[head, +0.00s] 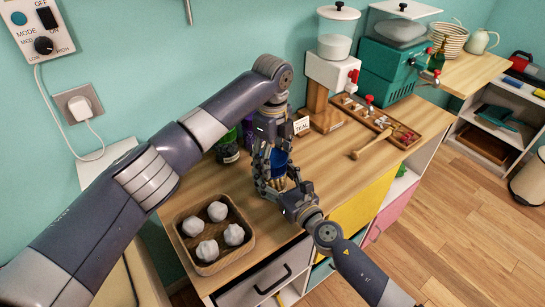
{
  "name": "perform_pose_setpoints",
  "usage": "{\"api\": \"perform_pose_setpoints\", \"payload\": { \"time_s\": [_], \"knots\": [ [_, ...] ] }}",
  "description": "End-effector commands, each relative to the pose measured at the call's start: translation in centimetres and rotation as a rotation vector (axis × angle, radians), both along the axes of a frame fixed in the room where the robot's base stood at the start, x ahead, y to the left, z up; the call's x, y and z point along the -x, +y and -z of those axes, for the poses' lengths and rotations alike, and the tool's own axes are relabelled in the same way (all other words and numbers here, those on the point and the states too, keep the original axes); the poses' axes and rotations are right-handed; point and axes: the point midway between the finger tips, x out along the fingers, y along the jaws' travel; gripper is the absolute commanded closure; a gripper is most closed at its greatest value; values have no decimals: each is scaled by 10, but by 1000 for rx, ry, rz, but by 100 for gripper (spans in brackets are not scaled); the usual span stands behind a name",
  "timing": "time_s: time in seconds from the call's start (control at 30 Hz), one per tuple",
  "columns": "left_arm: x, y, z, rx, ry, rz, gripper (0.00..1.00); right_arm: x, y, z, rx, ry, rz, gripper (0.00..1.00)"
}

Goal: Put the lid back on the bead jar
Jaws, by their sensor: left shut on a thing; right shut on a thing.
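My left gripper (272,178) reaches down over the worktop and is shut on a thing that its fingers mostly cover. A blue thing (280,160) shows between its fingers, with a small gold-coloured part (278,185) just below. These look like parts of the bead jar and its lid, but I cannot tell which is which or whether they touch. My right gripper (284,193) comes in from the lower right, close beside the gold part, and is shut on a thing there. The two grippers nearly meet, and their fingers hide most of what they hold.
A wooden tray (178,220) with several white lumps stands at the front left. A wooden rack (405,137), a mallet (372,143), a dispenser (331,72) and a teal machine (385,70) occupy the right.

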Motion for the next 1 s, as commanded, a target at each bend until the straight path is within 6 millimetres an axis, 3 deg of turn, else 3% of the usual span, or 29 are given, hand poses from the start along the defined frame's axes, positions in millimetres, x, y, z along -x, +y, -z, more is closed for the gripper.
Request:
{"api": "perform_pose_setpoints", "payload": {
  "time_s": [0.7, 1.0],
  "knots": [
    [-2, -1, -2, -9, -10, 1373, 45, 1, 0, 2, 2, 3, -1, 100],
    [-1, -1, -1, -1, -8, 1608, 45, 1, 1, 3, 3, 4, -3, 100]
  ]
}}
